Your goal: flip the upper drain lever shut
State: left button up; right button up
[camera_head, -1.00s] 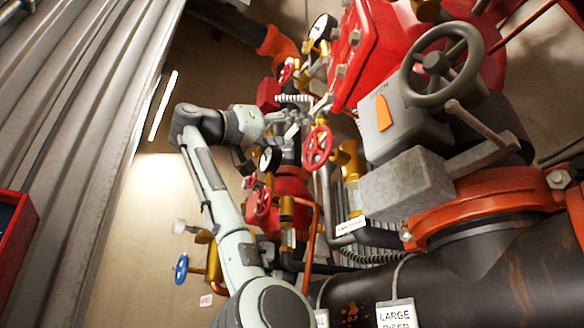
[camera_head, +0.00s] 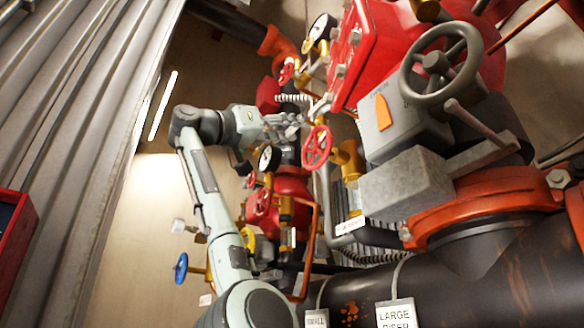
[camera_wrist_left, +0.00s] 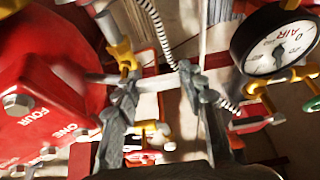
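My left gripper (camera_head: 292,122) reaches in beside the cluster of pipes and valves in the head view. In the left wrist view its two fingers (camera_wrist_left: 162,90) stand apart, so it is open. A pale grey bar (camera_wrist_left: 156,81), which looks like the upper drain lever, runs roughly crosswise between the fingers, by a brass valve (camera_wrist_left: 116,48). I cannot tell whether the fingers touch it. In the head view a light grey lever (camera_head: 319,107) shows just beyond the fingertips. My right gripper is not in view.
A red handwheel (camera_head: 317,147) and a gauge (camera_head: 269,158) sit close below the gripper. The red valve body (camera_wrist_left: 40,85) and the air gauge (camera_wrist_left: 275,45) flank the fingers. A large grey handwheel (camera_head: 440,65) stands at right. Ribbed metal wall (camera_head: 80,120) lies left.

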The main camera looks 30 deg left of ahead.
aim_at(290, 129)
pick_arm(q)
jog(key=o, duration=0.3)
jog(key=shift+s, duration=0.1)
jog(key=v, duration=0.5)
jog(key=shift+s+a+f, duration=0.1)
jog(key=shift+s+a, duration=0.05)
jog(key=s+a, duration=0.4)
jog(key=s, duration=0.6)
jog(key=shift+s, duration=0.3)
jog(key=shift+a, duration=0.15)
